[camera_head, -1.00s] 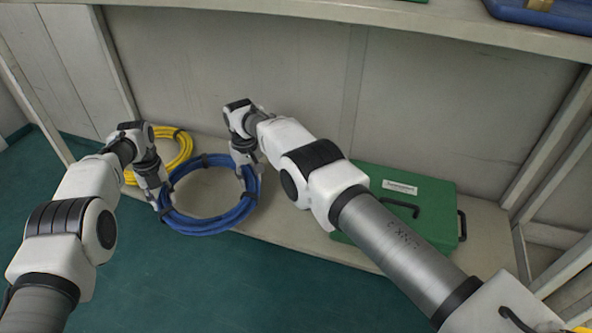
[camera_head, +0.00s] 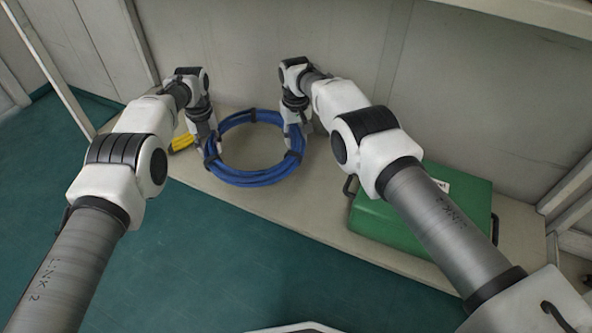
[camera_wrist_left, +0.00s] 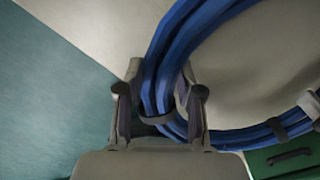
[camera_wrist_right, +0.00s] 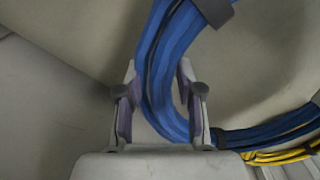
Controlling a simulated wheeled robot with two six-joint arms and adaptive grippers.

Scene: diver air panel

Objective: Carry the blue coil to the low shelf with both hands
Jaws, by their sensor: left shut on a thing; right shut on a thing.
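The blue coil (camera_head: 248,179) is a ring bound with dark straps, over the beige low shelf (camera_head: 318,205). In the head view I cannot tell whether it touches the shelf. My left gripper (camera_head: 210,150) is shut on its left side; in the left wrist view the blue strands (camera_wrist_left: 172,55) run between the fingers (camera_wrist_left: 160,100), by a dark strap. My right gripper (camera_head: 296,130) is shut on its right side; in the right wrist view the strands (camera_wrist_right: 163,65) pass between the fingers (camera_wrist_right: 160,98). Both fingertips are partly hidden by the coil.
A yellow coil (camera_head: 182,143) lies on the shelf at the left, mostly hidden behind my left gripper. A green case (camera_head: 395,232) with dark handles stands on the shelf to the right. The grey back wall rises behind. Bare shelf lies between coil and case.

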